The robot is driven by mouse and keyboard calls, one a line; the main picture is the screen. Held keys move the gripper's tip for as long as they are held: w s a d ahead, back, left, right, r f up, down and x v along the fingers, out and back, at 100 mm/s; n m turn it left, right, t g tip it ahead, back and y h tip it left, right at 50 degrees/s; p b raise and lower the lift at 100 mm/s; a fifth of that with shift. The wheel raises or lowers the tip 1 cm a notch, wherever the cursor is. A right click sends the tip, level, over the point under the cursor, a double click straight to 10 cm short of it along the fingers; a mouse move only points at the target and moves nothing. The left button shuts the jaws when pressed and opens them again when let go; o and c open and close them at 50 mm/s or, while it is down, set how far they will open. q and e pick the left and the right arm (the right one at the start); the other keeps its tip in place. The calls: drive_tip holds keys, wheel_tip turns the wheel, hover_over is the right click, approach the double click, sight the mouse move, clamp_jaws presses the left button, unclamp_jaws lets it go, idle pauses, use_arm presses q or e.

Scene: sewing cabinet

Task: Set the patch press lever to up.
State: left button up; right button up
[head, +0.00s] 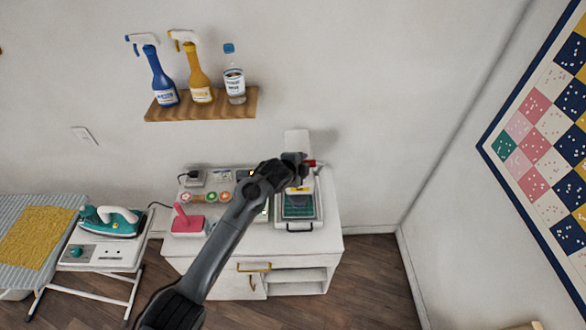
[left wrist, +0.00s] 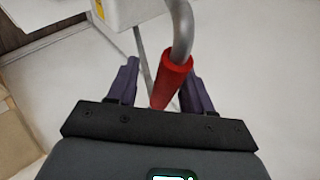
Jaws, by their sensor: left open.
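The patch press (head: 298,208) stands on the right part of the white cabinet, partly behind my arm. Its red lever grip (head: 312,163) shows just right of my left gripper (head: 298,160) in the head view. In the left wrist view the red grip (left wrist: 170,84) is on the end of a bent grey lever bar (left wrist: 183,30). It lies between the two dark purple fingers of my left gripper (left wrist: 161,78), nearer the right finger. The fingers are open, with a gap on the left side. Contact with the right finger cannot be told. My right gripper is out of view.
A pink stand (head: 187,222) and small coloured spools (head: 198,197) are on the cabinet (head: 232,255) left of the press. A wooden shelf (head: 205,105) with bottles hangs above. An iron (head: 110,220) stands at the left. The wall is close behind the press.

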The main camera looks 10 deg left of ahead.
use_arm(q)
drive_tip(key=v, duration=0.9)
drive_tip(key=shift+s+a+r+b, duration=0.15)
drive_tip(key=shift+s+b, duration=0.15)
drive_tip(key=s+f+g+p, duration=0.25)
drive_tip(key=s+f, duration=0.55)
drive_tip(key=f, duration=0.5)
drive_tip(key=s+a+f+n+g+p, duration=0.1)
drive_tip(key=s+a+f, duration=0.1)
drive_tip(key=s+f, duration=0.35)
drive_tip(key=s+a+f+n+g, duration=0.1)
drive_tip(key=s+a+f+n, duration=0.1)
drive_tip(key=s, duration=0.6)
drive_tip(key=s+a+r+n+g+y+p, duration=0.1)
drive_tip(key=s+a+n, duration=0.2)
drive_tip(key=s, duration=0.5)
drive_tip(key=s+a+r+n+g+y+p, duration=0.1)
drive_tip(key=s+a+r+n+y, duration=0.2)
drive_tip(key=s, duration=0.5)
drive_tip(key=s+a+r+n, duration=0.3)
drive_tip(key=a+r+n, duration=0.2)
drive_tip(key=r+n, duration=0.2)
drive_tip(key=shift+a+r, duration=0.15)
drive_tip(key=shift+r, duration=0.1)
